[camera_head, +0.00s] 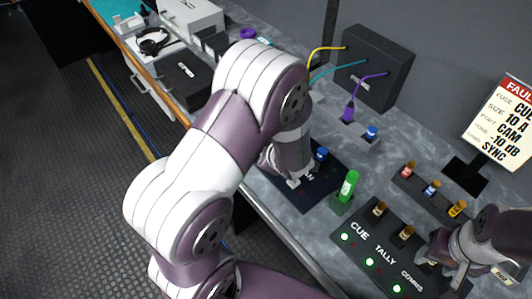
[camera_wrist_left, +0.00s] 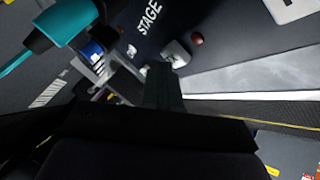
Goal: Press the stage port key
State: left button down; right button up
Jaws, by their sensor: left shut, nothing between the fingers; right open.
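A dark panel lettered STAGE (camera_wrist_left: 148,18) shows in the left wrist view, with a red round button (camera_wrist_left: 197,40) and a small grey raised piece (camera_wrist_left: 178,55) beside the lettering. I cannot tell whether that piece is the key. My left gripper (camera_head: 293,181) is shut and empty, low over a dark panel (camera_head: 318,192) in the head view; my own arm hides much of that panel and its lettering. Whether the fingertips touch the panel is unclear. My right gripper (camera_head: 462,268) is open, over the right end of the CUE, TALLY, COMMS panel (camera_head: 376,243).
A green fuse-like piece (camera_head: 349,184) stands right of the left gripper. A dark box (camera_head: 366,68) with yellow, teal and purple cables stands behind. A fault sign (camera_head: 500,120) stands at right. A teal plug (camera_wrist_left: 70,22) and cable are close in the left wrist view.

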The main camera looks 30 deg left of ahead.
pick_arm(q)
jog(key=shift+f+b, duration=0.35)
jog(key=shift+f, duration=0.15)
jog(key=shift+r, duration=0.15)
jog(key=shift+r+p, duration=0.25)
jog(key=shift+p, duration=0.3)
notch_tip(320, 180, up, 6)
jog(key=p, duration=0.6)
jog(key=shift+r, duration=0.2)
jog(key=shift+f, duration=0.15)
